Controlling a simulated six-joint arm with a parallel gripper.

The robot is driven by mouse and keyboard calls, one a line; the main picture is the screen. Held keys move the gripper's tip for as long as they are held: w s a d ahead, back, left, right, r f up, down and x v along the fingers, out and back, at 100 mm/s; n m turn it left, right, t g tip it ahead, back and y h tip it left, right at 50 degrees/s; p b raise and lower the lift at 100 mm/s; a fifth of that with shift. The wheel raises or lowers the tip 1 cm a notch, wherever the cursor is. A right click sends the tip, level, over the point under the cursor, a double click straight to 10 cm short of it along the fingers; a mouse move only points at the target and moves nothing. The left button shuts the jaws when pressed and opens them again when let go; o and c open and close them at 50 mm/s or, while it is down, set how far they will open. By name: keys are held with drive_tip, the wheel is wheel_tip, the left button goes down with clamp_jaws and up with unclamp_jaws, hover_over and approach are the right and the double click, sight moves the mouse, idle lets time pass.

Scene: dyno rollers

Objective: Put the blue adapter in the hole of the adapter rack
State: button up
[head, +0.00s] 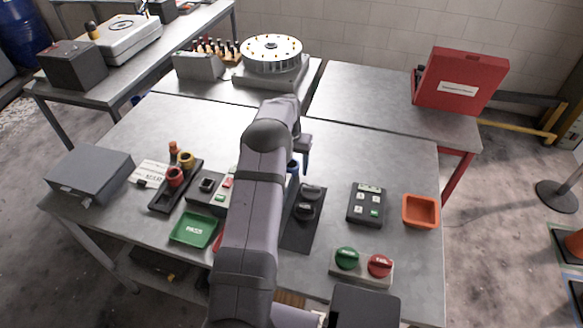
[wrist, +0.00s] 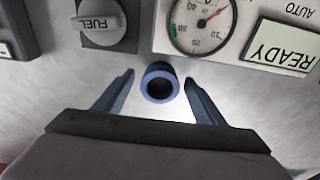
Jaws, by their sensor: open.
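The blue adapter (wrist: 160,82) is a short ring with a dark bore, seen end-on in the wrist view. It sits between the two fingers of my gripper (wrist: 159,77), with a visible gap on each side. In the head view the blue adapter (head: 292,166) is partly hidden by my arm, and my gripper (head: 303,156) is beside it, open. The black adapter rack (head: 160,203) is to the left on the table and holds a red adapter (head: 175,177) and a yellow adapter (head: 186,160). Its empty hole is not clear at this size.
In the wrist view a fuel knob (wrist: 100,22), a gauge (wrist: 200,22) and a READY display (wrist: 283,48) lie just beyond the adapter. A green tray (head: 193,230), a keypad (head: 366,204) and an orange bin (head: 421,211) stand on the table (head: 400,165).

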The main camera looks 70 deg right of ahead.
drive_tip(key=c, duration=1.2)
wheel_tip(320, 180, up, 10)
drive_tip(key=b, duration=0.2)
drive_tip(key=shift+b, duration=0.4)
